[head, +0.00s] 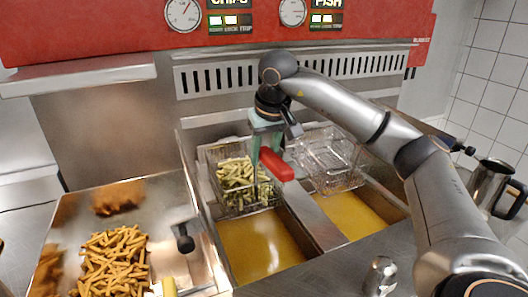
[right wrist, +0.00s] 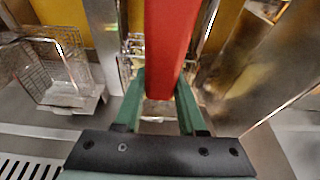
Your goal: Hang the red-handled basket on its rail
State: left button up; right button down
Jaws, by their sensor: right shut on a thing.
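The fryer basket (head: 236,184) is wire mesh and holds pale chips. It is at the back of the left oil vat in the head view; I cannot tell whether it touches the rail. Its red handle (head: 277,165) points toward the front right and fills the upper middle of the right wrist view (right wrist: 170,45). My right gripper (head: 265,150) comes from above with green fingers on either side of the handle, shut on it. The slotted back panel (head: 215,80) stands behind; the rail itself is not clear. My left gripper is out of view.
An empty wire basket (head: 328,160) sits at the back of the right vat. Yellow oil (head: 258,245) fills the vats, with a steel divider (head: 322,222) between. A tray of cooked chips (head: 195,265) is at the left, and a steel jug (head: 490,185) at the right.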

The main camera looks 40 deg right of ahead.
jog(key=shift+c, duration=2.2)
grip_release()
jog(key=shift+o, duration=0.2)
jog(key=shift+s+f, duration=0.1)
jog(key=shift+f, duration=0.05)
jog(key=v, duration=0.6)
jog(key=shift+r, duration=0.35)
jog(key=p+v, duration=0.2)
jog(key=v, duration=0.4)
